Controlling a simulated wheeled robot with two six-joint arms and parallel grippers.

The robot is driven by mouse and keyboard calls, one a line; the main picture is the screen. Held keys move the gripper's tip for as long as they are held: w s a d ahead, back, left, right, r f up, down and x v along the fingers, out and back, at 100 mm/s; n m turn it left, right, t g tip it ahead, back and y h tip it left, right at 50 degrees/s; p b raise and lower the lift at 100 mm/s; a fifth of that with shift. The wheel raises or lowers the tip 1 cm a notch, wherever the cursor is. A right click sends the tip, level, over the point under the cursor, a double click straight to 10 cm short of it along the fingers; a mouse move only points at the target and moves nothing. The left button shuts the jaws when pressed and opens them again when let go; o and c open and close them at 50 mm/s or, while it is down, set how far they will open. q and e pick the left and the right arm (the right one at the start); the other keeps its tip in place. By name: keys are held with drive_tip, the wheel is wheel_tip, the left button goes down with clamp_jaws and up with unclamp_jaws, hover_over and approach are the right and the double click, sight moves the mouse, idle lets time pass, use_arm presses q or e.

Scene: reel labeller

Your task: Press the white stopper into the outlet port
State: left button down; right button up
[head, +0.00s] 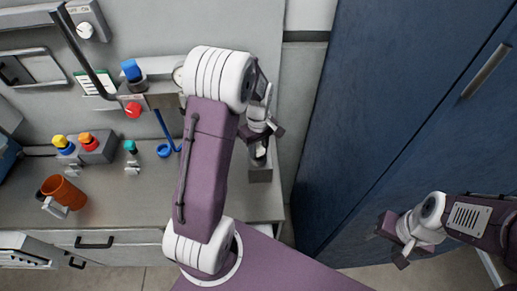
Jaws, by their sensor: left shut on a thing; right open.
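My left gripper (262,131) is at the right end of the counter, partly hidden by its own arm. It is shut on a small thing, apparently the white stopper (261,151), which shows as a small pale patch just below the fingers. The stopper is above or at a dark fitting on a grey block (261,174). I cannot tell whether this fitting is the outlet port, or whether the stopper touches it. My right gripper (392,243) is open and empty at the lower right, in front of the blue cabinet.
The counter (110,215) holds an orange cup (64,192), a box with yellow and orange knobs (88,147), a teal-topped piece (131,147) and a blue ring (165,150). A red knob (133,110) and blue cap (131,70) are behind. A blue cabinet (400,100) stands right.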

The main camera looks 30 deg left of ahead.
use_arm(q)
drive_tip(key=shift+s+d+f, duration=0.1)
drive_tip(key=shift+s+f, duration=0.2)
drive_tip(key=shift+f, duration=0.05)
idle(0.7)
drive_tip(key=c, duration=1.1)
unclamp_jaws()
drive_tip(key=shift+o, duration=0.9)
drive_tip(key=shift+w+d, duration=0.1)
drive_tip(key=shift+d, duration=0.05)
drive_tip(key=r, duration=0.9)
drive_tip(key=shift+w+r, duration=0.25)
drive_tip(key=shift+r, duration=0.15)
drive_tip(key=shift+w, duration=0.1)
